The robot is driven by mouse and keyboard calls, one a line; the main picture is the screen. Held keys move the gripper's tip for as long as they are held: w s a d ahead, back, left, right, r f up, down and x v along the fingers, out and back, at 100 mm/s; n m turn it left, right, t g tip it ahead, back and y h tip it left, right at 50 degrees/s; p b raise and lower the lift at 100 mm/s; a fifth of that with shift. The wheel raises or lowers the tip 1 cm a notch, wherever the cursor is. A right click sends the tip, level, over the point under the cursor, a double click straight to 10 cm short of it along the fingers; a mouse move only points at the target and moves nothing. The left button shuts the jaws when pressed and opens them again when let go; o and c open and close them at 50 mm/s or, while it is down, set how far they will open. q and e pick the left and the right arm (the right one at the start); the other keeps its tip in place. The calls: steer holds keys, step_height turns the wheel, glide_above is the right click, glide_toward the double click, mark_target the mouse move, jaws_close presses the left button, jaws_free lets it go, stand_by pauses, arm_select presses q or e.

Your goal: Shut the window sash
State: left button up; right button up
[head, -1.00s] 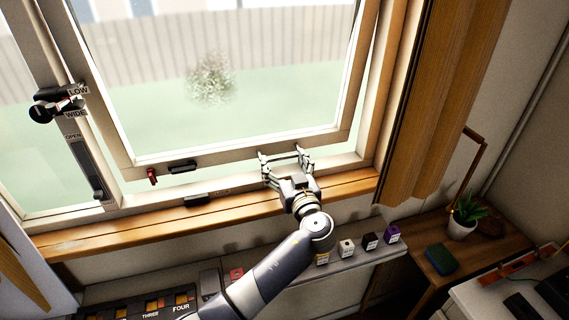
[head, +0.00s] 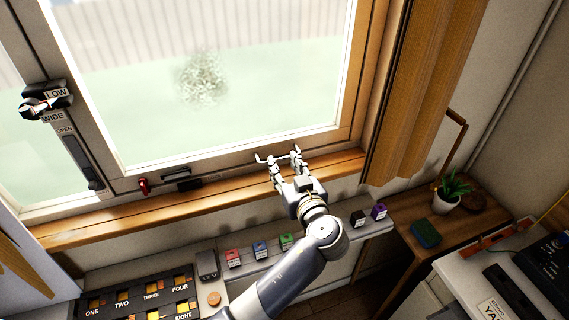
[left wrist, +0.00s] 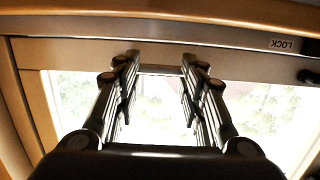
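The window sash (head: 230,148) is a wood-framed pane in the head view. Its bottom rail sits close against the frame above the sill, with no clear gap showing. My left gripper (head: 279,158) is in front of the bottom rail near its right end. Its fingers are spread and hold nothing. I cannot tell whether the fingertips touch the rail. The left wrist view shows the same open fingers (left wrist: 160,70) with the bright pane between and behind them. A dark catch (head: 176,174) and a red knob (head: 143,186) sit at the rail's lower left. My right gripper is not in view.
A LOW/WIDE dial (head: 46,100) and an OPEN slider (head: 80,160) are on the left post. A wooden sill (head: 150,218) runs below. A shelf with small coloured boxes (head: 260,249) lies under it. A curtain (head: 430,100) hangs at the right.

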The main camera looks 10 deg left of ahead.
arm_select(q)
steer(key=o, duration=1.2)
steer(key=shift+w, duration=0.1)
steer(key=shift+a, duration=0.1)
steer(key=v, duration=0.7)
steer(key=shift+s, duration=0.25)
steer(key=shift+d, duration=0.2)
